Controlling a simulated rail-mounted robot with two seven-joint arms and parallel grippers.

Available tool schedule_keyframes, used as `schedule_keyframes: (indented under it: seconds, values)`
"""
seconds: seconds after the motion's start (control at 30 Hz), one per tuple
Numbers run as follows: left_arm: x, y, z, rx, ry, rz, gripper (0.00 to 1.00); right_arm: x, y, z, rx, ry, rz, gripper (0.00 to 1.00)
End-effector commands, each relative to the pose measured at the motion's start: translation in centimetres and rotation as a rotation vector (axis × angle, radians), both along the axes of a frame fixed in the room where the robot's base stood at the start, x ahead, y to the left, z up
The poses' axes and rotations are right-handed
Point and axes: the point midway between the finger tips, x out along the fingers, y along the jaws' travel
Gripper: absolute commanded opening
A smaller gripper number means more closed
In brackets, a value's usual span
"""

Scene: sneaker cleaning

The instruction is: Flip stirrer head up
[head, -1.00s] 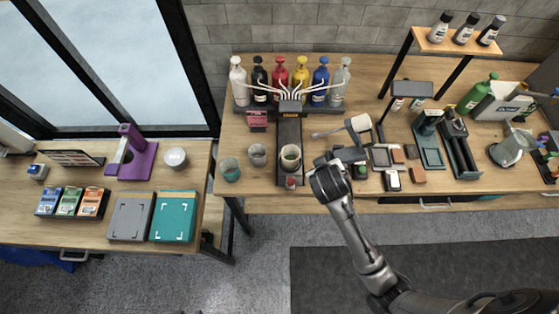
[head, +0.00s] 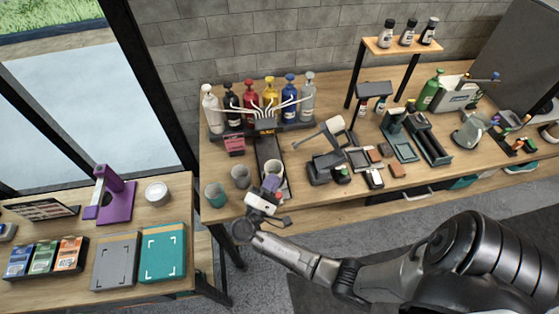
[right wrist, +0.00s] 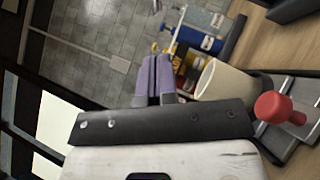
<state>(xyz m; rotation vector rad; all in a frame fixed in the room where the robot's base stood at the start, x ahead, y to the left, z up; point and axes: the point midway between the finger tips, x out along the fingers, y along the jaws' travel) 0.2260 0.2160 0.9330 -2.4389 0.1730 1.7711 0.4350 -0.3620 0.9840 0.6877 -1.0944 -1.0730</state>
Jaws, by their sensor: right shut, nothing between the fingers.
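A purple stirrer-like stand (head: 118,198) is on the left table in the head view. It has a flat purple base, an upright column and a purple head at the top; the exact tilt of the head is too small to tell. My right gripper (head: 270,183) is at the front edge of the back table, well to the right of the purple stand. It also shows in the right wrist view (right wrist: 154,78), with its purple-grey fingers together and nothing between them. The purple stand is not seen in the wrist view. My left gripper is not in view.
A cream cup (right wrist: 220,82) and a red knob (right wrist: 272,107) are close to my right fingers. Pump bottles (head: 270,98) stand behind. A white bowl (head: 156,192), a grey box (head: 115,262) and a teal box (head: 163,253) are near the purple stand.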

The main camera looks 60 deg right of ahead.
Motion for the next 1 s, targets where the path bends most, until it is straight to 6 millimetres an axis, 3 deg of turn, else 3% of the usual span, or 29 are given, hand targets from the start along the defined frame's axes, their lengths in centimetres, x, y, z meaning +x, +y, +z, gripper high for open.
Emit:
schedule_keyframes:
  seconds: [0.6,1.0]
  values:
    - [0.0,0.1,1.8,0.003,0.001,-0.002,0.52,0.6,-7.8,3.1,0.001,0.011,-0.005,0.00]
    - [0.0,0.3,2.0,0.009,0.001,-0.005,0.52,0.8,-9.1,3.5,0.004,0.012,-0.004,0.00]
